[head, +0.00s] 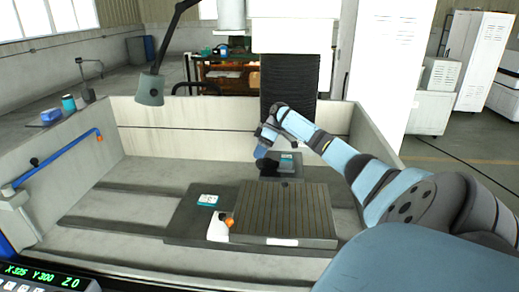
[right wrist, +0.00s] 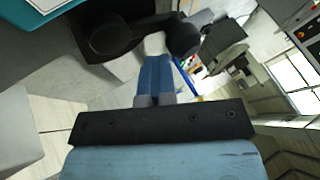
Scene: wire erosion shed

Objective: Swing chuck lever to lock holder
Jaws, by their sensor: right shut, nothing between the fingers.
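The chuck (head: 290,172) is a dark block with a teal-marked top at the back of the work tank. A black lever (right wrist: 150,32) with a round hub and a knob end shows in the right wrist view; in the head view a small dark shape (head: 259,165) at the chuck's left side appears to be it. My right gripper (head: 262,152) is at the left side of the chuck. In the right wrist view its blue fingers (right wrist: 156,68) are shut and empty, close to the knob end; I cannot tell whether they touch it. A holder cannot be made out clearly. My left gripper is out of view.
A grooved plate (head: 285,212) stands in front of the chuck. A white part with an orange knob (head: 222,226) is at its left. A lamp (head: 150,88) hangs over the tank's left back. Tank walls (head: 195,130) surround the area; the left tank floor is clear.

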